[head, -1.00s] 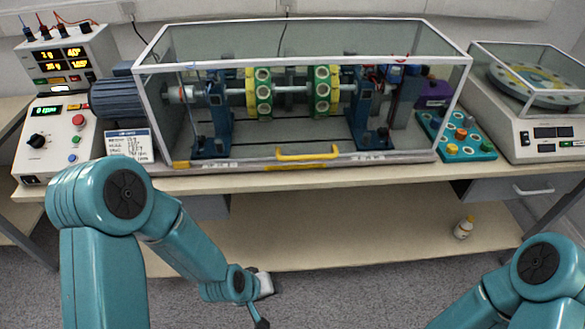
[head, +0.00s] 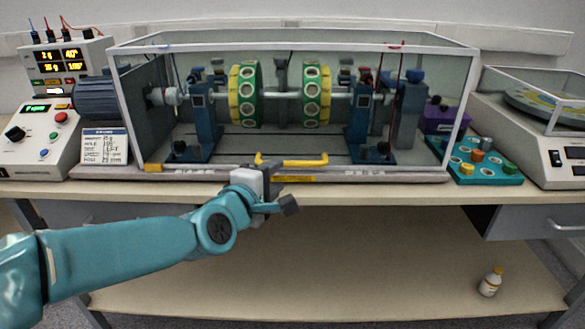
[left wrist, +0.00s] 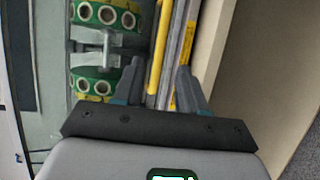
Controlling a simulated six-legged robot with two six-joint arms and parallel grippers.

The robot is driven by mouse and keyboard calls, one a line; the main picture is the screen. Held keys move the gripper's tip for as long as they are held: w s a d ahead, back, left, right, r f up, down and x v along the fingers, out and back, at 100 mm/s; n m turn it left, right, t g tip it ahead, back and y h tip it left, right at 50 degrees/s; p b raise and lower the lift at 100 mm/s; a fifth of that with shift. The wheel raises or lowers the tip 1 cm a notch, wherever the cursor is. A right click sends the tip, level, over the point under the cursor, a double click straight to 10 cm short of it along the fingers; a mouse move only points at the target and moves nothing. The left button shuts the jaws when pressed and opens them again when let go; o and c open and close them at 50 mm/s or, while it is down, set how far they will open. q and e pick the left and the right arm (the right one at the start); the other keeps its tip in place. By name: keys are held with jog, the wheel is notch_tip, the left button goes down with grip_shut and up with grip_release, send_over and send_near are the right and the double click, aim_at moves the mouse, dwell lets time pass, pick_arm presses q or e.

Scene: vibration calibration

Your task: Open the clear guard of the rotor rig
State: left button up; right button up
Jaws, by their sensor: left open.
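The clear guard (head: 140,110) of the rotor rig is a long see-through box with a pale frame, sitting down over the rig. Its yellow bar handle (head: 300,162) is low on the front edge. The rotor inside carries two green and yellow discs (head: 316,96). My left gripper (head: 275,180) is open at the front of the guard, by the left part of the handle. In the left wrist view the yellow handle (left wrist: 158,45) runs lengthwise between the open fingers (left wrist: 160,78); I cannot tell whether they touch it. My right gripper is not in view.
A control box (head: 40,135) with a red button stands left. A teal tray (head: 485,165) with knobs and a white device (head: 550,140) under a clear cover stand right. A small bottle (head: 490,282) stands on the lower shelf.

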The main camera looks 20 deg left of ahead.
aim_at(289, 165)
pick_arm(q)
jog(key=x, duration=0.9)
jog(key=shift+a, duration=0.1)
jog(key=shift+r, duration=0.1)
grip_shut()
